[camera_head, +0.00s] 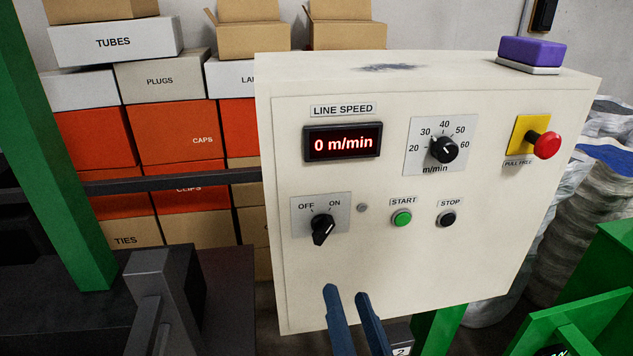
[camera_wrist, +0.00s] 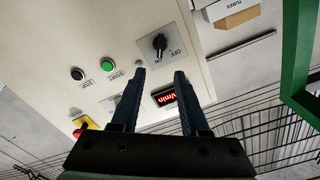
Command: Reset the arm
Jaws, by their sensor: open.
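My gripper (camera_head: 347,293) is open and empty, with its two blue fingers in front of the lower part of the cream control box (camera_head: 400,265). In the wrist view my gripper (camera_wrist: 160,72) has its parted fingertips just short of the black OFF/ON knob (camera_wrist: 159,45) in the picture, with nothing between them. The OFF/ON knob (camera_head: 322,228) is turned at a slant; I cannot tell its setting for sure. No contact between fingers and box is visible.
The display (camera_head: 343,142) reads 0 m/min. A speed dial (camera_head: 444,149), green START button (camera_head: 401,218), black STOP button (camera_head: 447,219) and red pull knob (camera_head: 546,145) are on the box. A purple block (camera_head: 531,51) lies on top. A green post (camera_head: 62,140) stands left.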

